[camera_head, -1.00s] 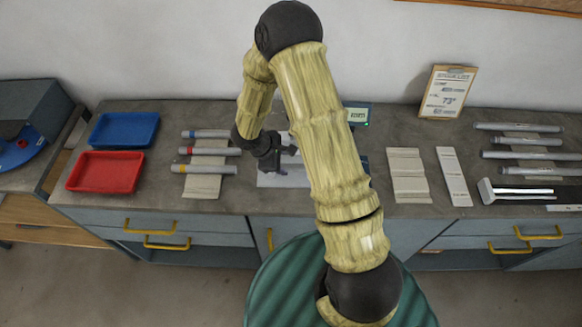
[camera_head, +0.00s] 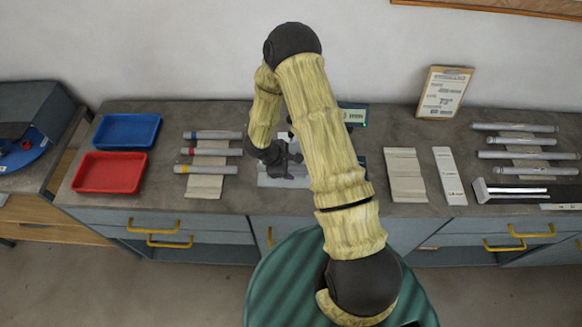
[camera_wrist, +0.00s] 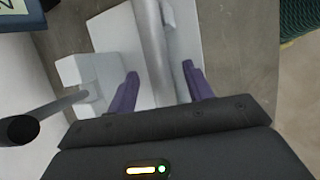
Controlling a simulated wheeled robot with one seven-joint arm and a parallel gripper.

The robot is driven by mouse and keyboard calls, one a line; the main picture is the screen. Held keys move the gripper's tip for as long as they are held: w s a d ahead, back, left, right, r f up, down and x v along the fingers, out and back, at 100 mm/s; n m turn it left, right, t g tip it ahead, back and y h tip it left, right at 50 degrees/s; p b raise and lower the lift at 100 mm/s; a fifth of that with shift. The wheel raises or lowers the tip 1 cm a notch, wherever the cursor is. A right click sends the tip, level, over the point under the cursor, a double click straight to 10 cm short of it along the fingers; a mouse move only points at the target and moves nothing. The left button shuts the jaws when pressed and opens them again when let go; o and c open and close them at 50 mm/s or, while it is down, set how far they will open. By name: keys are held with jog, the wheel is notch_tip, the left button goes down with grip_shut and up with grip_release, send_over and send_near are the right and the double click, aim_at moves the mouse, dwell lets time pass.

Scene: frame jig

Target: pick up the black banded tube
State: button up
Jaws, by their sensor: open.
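My gripper (camera_wrist: 160,72) is open, its two purple fingers apart, over the pale jig plate (camera_wrist: 108,28) on the bench. A plain grey tube (camera_wrist: 153,45) runs between the fingers in the wrist view, with no contact visible; its near part is hidden by the gripper body. In the head view my gripper (camera_head: 283,167) is dark and small above the plate.
Tubes with blue, red and yellow bands (camera_head: 210,152) lie on a holder left of my gripper. Red (camera_head: 108,188) and blue (camera_head: 126,146) trays stand further left. Several grey tubes (camera_head: 515,141) lie at the right. A sign (camera_head: 445,92) stands behind.

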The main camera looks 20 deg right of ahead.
aim_at(293, 165)
jog(key=shift+c, duration=0.4)
grip_shut()
jog(key=shift+r, duration=0.1)
jog(key=shift+r+b, duration=1.2)
jog(key=shift+r, duration=0.35)
jog(key=s+a+b, duration=0.1)
jog(key=a+b, duration=0.1)
jog(key=a, duration=0.3)
jog(key=s+a+b, duration=0.2)
jog(key=a, duration=0.4)
jog(key=s+a+b, duration=0.1)
jog(key=a+b, duration=0.1)
jog(key=a, duration=0.3)
jog(key=shift+s+a, duration=0.15)
jog(key=shift+a, duration=0.25)
jog(key=shift+s+a+r+b, duration=0.1)
jog(key=shift+s+a+b, duration=0.05)
jog(key=shift+a+b, duration=0.2)
